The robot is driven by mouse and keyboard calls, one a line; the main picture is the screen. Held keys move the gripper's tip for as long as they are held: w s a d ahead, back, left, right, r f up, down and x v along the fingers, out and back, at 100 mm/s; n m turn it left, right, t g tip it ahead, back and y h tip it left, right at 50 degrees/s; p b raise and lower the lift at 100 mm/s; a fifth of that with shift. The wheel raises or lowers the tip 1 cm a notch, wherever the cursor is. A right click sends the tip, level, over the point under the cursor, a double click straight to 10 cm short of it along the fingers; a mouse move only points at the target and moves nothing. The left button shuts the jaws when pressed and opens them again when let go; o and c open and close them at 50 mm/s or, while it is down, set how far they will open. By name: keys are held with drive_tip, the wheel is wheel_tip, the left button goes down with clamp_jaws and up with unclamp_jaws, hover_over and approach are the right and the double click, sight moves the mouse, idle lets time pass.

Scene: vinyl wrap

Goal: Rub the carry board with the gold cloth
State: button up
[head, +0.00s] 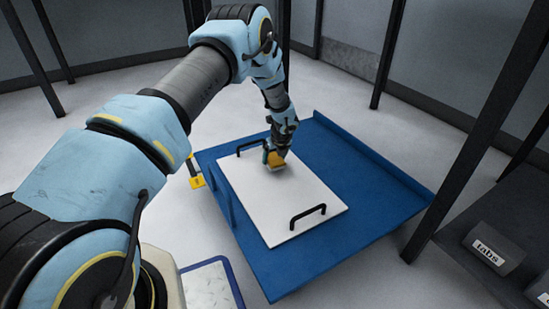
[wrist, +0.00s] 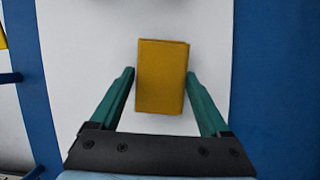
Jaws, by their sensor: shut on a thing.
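The carry board (head: 279,203) is a white flat panel with a black handle near each end, lying on a blue table. The gold cloth (head: 275,159) is a folded block-like pad at the board's far end, near the far handle. My gripper (head: 274,155) is shut on the cloth, holding it from above. In the wrist view the gold cloth (wrist: 162,77) sits between my two green fingers (wrist: 161,95), over the white board (wrist: 80,70). The cloth looks to be at the board's surface, but I cannot tell whether it touches.
The blue table (head: 375,205) has a raised edge along its far right side. A yellow item (head: 197,182) is at its left edge. A blue-rimmed tray (head: 210,287) is at the front. A box labelled "tabs" (head: 494,250) is at the right. Dark posts stand around.

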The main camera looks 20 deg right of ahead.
sight(279, 164)
drive_tip(key=shift+f+b, duration=0.5)
drive_tip(key=shift+f, duration=0.5)
idle(0.4)
drive_tip(key=shift+s+d+r+p, duration=0.1)
drive_tip(key=shift+s+p, duration=0.25)
drive_tip(key=shift+s, duration=0.5)
drive_tip(key=shift+s+d+r+p, duration=0.1)
drive_tip(key=shift+s+p, duration=0.2)
drive_tip(key=shift+s, duration=0.55)
drive_tip(key=shift+s+d+f+p, duration=0.15)
drive_tip(key=shift+s+p, duration=0.05)
drive_tip(key=shift+s, duration=1.7)
drive_tip(key=shift+s+d+f+p, duration=0.1)
drive_tip(key=shift+s+p, duration=0.05)
drive_tip(key=shift+s, duration=1.75)
drive_tip(key=shift+s+d+r, duration=0.1)
drive_tip(key=shift+s+d, duration=0.05)
drive_tip(key=shift+s, duration=1.6)
drive_tip(key=shift+p, duration=0.3)
